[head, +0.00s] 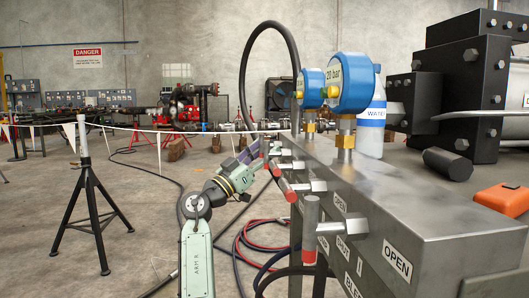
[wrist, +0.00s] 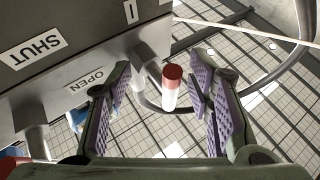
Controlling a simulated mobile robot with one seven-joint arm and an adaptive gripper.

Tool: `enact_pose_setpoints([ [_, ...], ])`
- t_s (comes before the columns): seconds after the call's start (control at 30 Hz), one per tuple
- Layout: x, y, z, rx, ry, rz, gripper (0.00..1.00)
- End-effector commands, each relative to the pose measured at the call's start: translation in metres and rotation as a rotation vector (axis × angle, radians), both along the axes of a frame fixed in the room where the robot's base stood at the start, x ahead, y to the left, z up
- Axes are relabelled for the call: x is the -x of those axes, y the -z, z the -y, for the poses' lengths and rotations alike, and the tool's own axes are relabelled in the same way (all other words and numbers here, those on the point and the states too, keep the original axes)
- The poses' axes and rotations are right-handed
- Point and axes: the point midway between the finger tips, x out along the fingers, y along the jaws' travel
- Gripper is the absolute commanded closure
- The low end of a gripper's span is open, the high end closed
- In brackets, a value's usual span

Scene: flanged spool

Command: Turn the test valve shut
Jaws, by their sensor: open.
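A grey metal manifold (head: 420,215) carries several valve levers with red grips along its front side. In the head view a near lever (head: 311,225) hangs downward beside OPEN labels (head: 397,261); no label reading "test" is legible. My gripper (wrist: 162,78) is open, with purple pads. It is at the far end of the lever row, partly hidden in the head view (head: 258,158). In the wrist view a red-tipped lever grip (wrist: 172,78) stands between the fingers, apparently clear of both pads. A SHUT label (wrist: 37,52) and an OPEN label (wrist: 85,80) are on the manifold beside it.
An orange object (head: 505,198) lies at right. Hoses (head: 262,240) hang and lie below. A black tripod stand (head: 93,205) is at left, with open floor between.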

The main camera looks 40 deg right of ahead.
Motion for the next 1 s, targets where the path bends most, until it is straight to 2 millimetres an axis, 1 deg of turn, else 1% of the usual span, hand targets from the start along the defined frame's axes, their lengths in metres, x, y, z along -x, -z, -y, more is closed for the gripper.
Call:
enact_pose_setpoints([
  [0.17, 0.000, 0.001, -0.002, 0.000, 0.000, -0.001, 0.53],
  [0.27, -0.001, 0.006, -0.010, 0.001, -0.001, -0.002, 0.53],
  [0.37, -0.001, 0.014, -0.025, 0.000, -0.003, -0.001, 0.53],
  [0.5, 0.000, 0.030, -0.052, 0.000, -0.003, -0.001, 0.53],
  [0.7, 0.002, 0.048, -0.086, 0.000, -0.003, -0.001, 0.53],
  [0.83, 0.003, 0.055, -0.098, 0.000, 0.000, -0.001, 0.53],
  [1.0, 0.004, 0.058, -0.105, 0.000, 0.001, 0.000, 0.53],
])
